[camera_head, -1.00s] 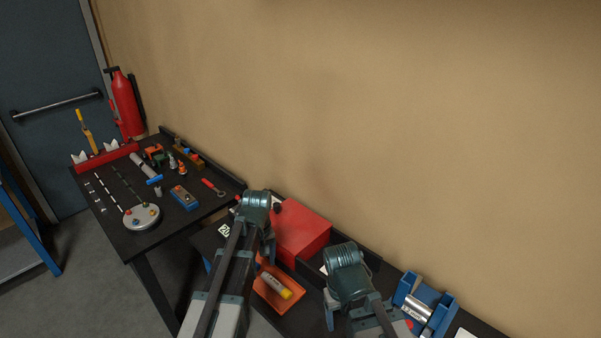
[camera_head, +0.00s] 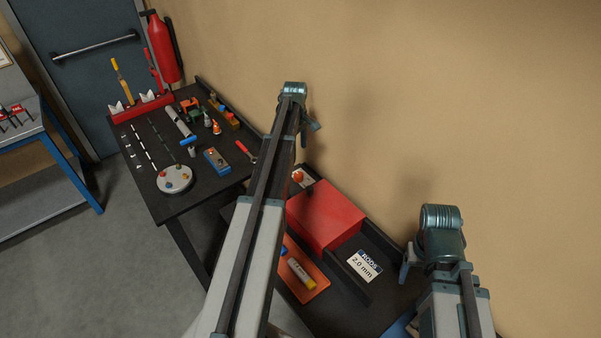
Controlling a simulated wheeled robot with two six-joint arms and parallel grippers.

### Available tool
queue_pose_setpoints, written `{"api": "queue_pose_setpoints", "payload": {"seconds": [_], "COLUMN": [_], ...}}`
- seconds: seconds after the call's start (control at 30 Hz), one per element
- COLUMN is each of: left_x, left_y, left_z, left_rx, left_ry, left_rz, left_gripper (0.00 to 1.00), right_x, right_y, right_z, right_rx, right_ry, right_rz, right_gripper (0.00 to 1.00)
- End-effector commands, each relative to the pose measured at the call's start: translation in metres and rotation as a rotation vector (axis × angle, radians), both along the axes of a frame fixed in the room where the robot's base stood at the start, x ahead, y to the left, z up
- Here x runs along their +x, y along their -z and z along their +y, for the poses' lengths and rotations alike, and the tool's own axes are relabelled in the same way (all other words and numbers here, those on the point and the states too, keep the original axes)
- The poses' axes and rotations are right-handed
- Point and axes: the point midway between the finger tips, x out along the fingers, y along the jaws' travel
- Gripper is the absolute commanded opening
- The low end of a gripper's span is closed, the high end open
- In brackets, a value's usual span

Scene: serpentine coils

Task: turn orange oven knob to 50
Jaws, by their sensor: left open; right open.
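A small orange-red knob (camera_head: 298,176) shows on a pale plate behind the left end of a red box (camera_head: 325,213). It is small, and its marks cannot be read; whether it is the oven knob I cannot tell. My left arm reaches up past it on the left. My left gripper (camera_head: 309,127) hangs from the raised wrist above and beyond the knob, apart from it, open and empty. My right gripper (camera_head: 407,262) is low at the right, over the bench's right part, open, with its fingers partly hidden.
An orange tray (camera_head: 318,291) with a yellow-ended tube (camera_head: 301,273) lies before the red box. A card reading "RODS 2.0 mm" (camera_head: 364,265) lies right of it. The left bench (camera_head: 205,190) holds several tools and a round grey disc (camera_head: 174,179). A fire extinguisher (camera_head: 161,48) hangs behind.

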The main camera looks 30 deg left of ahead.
Motion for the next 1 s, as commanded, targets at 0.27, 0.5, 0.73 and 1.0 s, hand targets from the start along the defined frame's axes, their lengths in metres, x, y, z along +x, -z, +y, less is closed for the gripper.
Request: {"api": "queue_pose_setpoints", "payload": {"seconds": [0.27, 0.5, 0.73, 1.0], "left_x": [0.001, 0.003, 0.004, 0.005], "left_y": [0.036, 0.069, 0.1, 0.128], "left_z": [0.0, -0.001, -0.001, -0.001], "left_rx": [0.0, 0.0, 0.0, 0.0], "left_ry": [0.002, 0.002, 0.002, 0.002], "left_rz": [0.0, 0.0, 0.0, 0.0], "left_gripper": [0.75, 0.75, 0.75, 0.75], "right_x": [0.001, 0.001, 0.001, 0.001], "right_y": [0.036, 0.069, 0.1, 0.128], "right_z": [0.0, 0.0, 0.0, 0.0], "right_rx": [0.001, 0.001, 0.0, -0.002], "right_ry": [0.001, 0.003, -0.001, -0.009], "right_rz": [-0.002, -0.003, -0.003, -0.003], "right_gripper": [0.71, 0.71, 0.71, 0.71]}}
